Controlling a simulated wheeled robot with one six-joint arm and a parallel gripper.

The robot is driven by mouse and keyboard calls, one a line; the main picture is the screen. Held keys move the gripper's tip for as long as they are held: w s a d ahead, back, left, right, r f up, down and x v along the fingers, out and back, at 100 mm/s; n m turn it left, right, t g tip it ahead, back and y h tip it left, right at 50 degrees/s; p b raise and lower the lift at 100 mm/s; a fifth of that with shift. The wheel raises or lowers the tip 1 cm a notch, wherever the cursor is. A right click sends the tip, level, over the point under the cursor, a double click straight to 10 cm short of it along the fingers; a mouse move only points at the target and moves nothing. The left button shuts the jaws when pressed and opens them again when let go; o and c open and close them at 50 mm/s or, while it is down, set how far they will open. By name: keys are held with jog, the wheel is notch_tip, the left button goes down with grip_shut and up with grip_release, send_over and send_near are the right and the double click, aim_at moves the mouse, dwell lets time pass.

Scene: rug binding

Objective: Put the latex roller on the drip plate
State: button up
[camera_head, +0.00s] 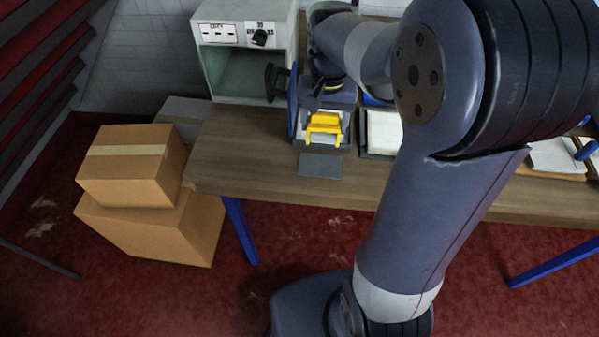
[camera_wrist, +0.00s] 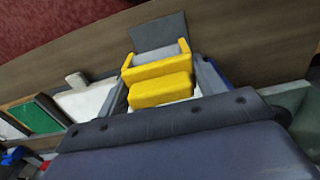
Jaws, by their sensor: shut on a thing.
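The latex roller (camera_head: 324,122) has a yellow frame, with a grey cylinder between its arms in the wrist view (camera_wrist: 161,68). It is at or just above a grey-rimmed tray with a pale inside (camera_head: 344,130); I cannot tell whether they touch. My gripper (camera_head: 319,104) is shut on the roller from behind; its fingertips are largely hidden. A flat dark grey plate, apparently the drip plate (camera_head: 321,166), lies bare on the table in front of the tray. It also shows beyond the roller in the wrist view (camera_wrist: 157,34).
The wooden table (camera_head: 245,165) is clear left of the plate. A grey-green open-fronted cabinet (camera_head: 245,70) stands behind on the left. A dark-rimmed tray with a white inside (camera_head: 383,133) is to the right, partly behind my arm. Cardboard boxes (camera_head: 150,225) stand on the floor left.

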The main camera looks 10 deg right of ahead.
notch_tip(320, 180, down, 10)
jog(key=shift+r, duration=0.25)
jog(key=shift+f, duration=0.15)
jog(key=o, duration=1.1)
notch_tip(320, 180, up, 12)
jog(key=shift+r, duration=0.15)
